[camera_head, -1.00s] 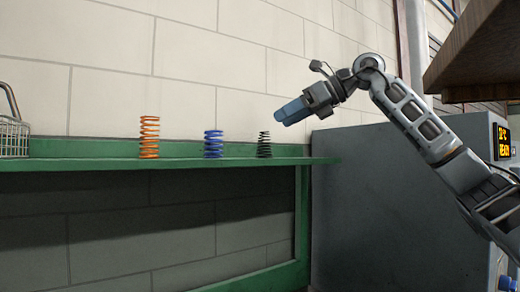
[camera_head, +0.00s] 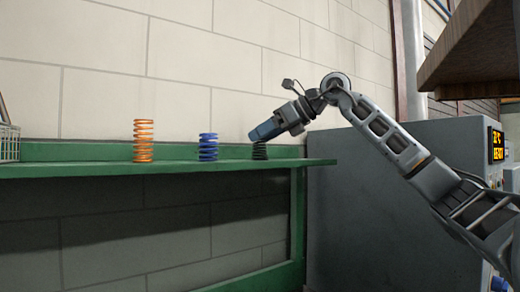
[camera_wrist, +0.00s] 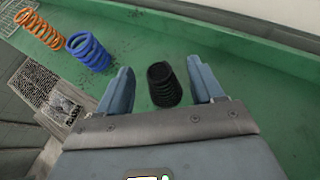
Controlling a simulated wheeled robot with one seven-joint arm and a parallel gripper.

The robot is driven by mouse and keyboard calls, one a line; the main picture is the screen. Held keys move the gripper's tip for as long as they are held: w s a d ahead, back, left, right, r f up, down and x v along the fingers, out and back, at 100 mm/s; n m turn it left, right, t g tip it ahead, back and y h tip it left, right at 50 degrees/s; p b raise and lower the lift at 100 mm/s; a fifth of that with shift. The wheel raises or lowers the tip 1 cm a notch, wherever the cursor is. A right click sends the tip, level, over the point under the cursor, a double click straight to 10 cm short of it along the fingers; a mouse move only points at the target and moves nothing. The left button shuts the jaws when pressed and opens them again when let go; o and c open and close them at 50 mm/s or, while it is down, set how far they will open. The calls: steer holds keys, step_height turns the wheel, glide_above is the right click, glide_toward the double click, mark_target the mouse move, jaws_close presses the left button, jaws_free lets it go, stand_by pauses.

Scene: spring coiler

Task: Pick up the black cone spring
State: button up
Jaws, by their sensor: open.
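The black cone spring (camera_head: 260,153) stands on the green shelf (camera_head: 80,168), near its right end. Its upper part is hidden behind my gripper (camera_head: 253,136) in the head view. In the wrist view the black cone spring (camera_wrist: 164,85) shows between the two blue fingers of my gripper (camera_wrist: 161,80), apart from both. My gripper is open and empty, pointing down and to the left at the spring.
A blue spring (camera_head: 208,147) stands left of the black one, and an orange spring (camera_head: 143,140) further left. A wire basket (camera_head: 9,143) is at the far left. A wall rises behind the shelf. A grey machine (camera_head: 345,200) stands right of the shelf.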

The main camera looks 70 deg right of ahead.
steer(key=c, duration=1.1)
steer(key=shift+r, duration=0.1)
steer(key=shift+c, duration=0.2)
